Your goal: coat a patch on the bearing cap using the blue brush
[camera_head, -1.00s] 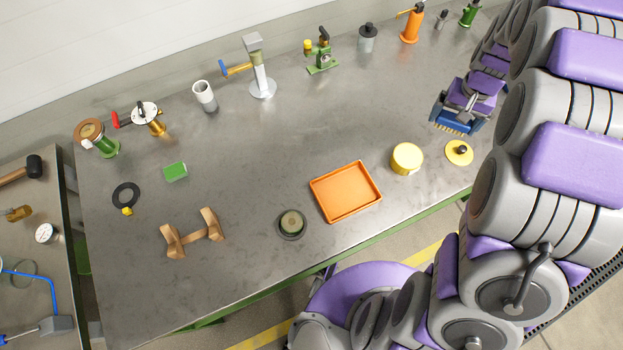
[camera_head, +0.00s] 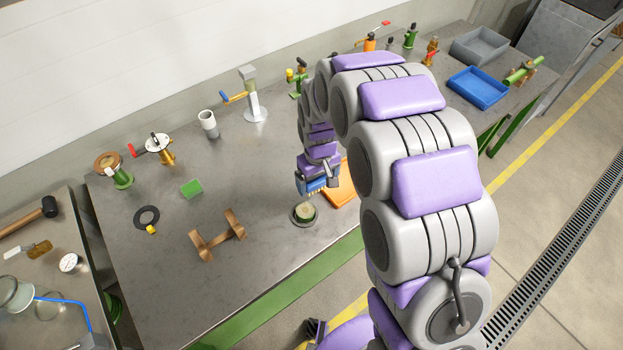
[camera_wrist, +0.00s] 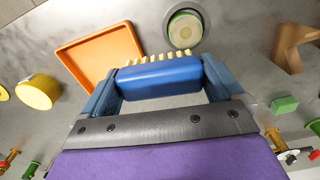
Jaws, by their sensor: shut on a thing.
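The blue brush (camera_head: 317,185) is held in my gripper (camera_head: 319,178), its pale bristles pointing down. In the wrist view the blue brush (camera_wrist: 158,78) lies across between the two fingers of my gripper (camera_wrist: 160,84), which is shut on it. A low round piece (camera_head: 304,212) with a grey rim and a green-edged, pale top stands on the table; it appears to be the bearing cap. It also shows in the wrist view (camera_wrist: 185,29), just beyond the bristles. The bristles appear beside and above it, apart from it; the exact height gap is unclear.
An orange tray (camera_wrist: 72,50) lies close beside the brush, partly hidden by my arm in the head view. A yellow cylinder (camera_wrist: 38,92) is beyond it. A brown bracket (camera_head: 217,236) stands to the left.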

